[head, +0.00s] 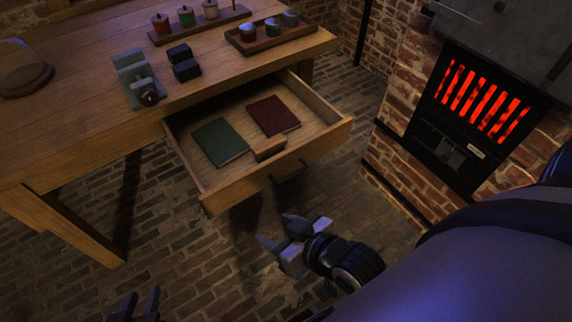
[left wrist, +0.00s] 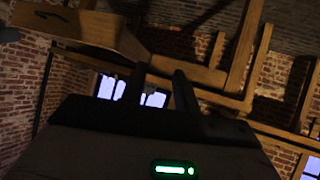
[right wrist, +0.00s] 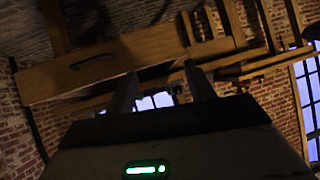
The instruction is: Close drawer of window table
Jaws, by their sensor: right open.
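The wooden window table (head: 95,120) stands at the left in the head view. Its drawer (head: 270,190) is pulled well out, with a dark handle (head: 290,172) on its front. A green book (head: 220,142), a red book (head: 273,116) and a small wooden block (head: 269,149) are in the drawer. My right gripper (head: 278,232) is open and empty, in front of the drawer and apart from it. The drawer front (right wrist: 105,62) shows ahead in the right wrist view. My left gripper (head: 139,305) is open and empty at the bottom edge; the drawer (left wrist: 85,30) shows upper left in its wrist view.
On the tabletop are a tray with several jars (head: 268,36), a rack of jars (head: 200,22), black blocks (head: 183,62), a grey device (head: 136,78) and a glass dome (head: 24,70). A brick furnace with a glowing grate (head: 478,98) stands right. Brick floor before the drawer is clear.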

